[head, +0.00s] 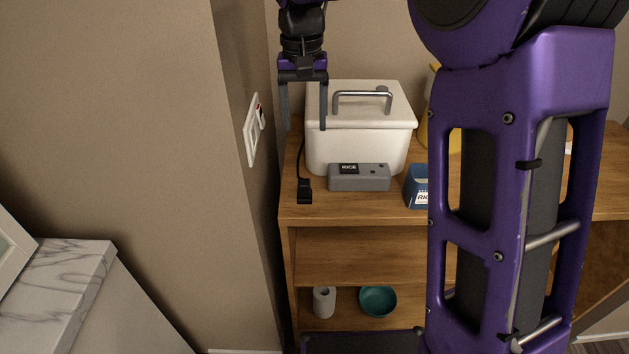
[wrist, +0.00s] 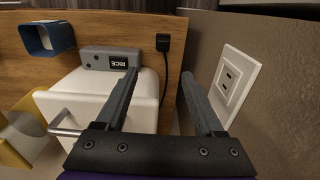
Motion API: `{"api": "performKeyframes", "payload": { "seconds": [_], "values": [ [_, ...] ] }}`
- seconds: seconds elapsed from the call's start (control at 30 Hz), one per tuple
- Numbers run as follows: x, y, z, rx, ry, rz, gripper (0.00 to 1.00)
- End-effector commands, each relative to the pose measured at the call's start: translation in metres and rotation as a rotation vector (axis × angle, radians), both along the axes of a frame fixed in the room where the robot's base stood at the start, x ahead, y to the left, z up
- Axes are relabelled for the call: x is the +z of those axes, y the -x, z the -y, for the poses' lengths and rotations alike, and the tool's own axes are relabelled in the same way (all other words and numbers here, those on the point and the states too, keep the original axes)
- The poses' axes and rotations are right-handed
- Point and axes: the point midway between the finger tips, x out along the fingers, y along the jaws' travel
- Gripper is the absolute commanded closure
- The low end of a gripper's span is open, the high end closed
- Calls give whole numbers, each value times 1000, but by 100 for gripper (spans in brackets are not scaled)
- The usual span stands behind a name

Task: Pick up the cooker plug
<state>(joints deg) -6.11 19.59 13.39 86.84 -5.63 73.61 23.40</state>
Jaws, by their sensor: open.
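The cooker plug (head: 304,191) is a small black block on a thin black cord. It lies on the wooden cabinet top near the front left corner, and it also shows in the wrist view (wrist: 163,43). Its cord runs back along the left side of the white cooker (head: 350,131). My gripper (head: 305,127) is open and empty, with its two fingers pointing down above the cabinet's left side. In the wrist view the plug appears beyond and between the fingertips (wrist: 160,73), apart from them.
A grey box labelled RICE (head: 359,178) lies in front of the cooker, with a blue container (head: 417,187) to its right. A white wall outlet (head: 251,131) is on the wall at left. A white cup (head: 324,301) and teal bowl (head: 377,301) stand on the lower shelf.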

Motion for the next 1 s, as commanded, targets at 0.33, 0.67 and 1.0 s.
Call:
{"api": "performKeyframes", "payload": {
  "seconds": [0.33, 0.67, 1.0],
  "values": [
    [-41, 6, -5, 22, -13, -19, 30],
    [-108, 5, -5, 21, -12, -18, 30],
    [-131, 4, -5, 20, -13, -17, 30]
  ]
}}
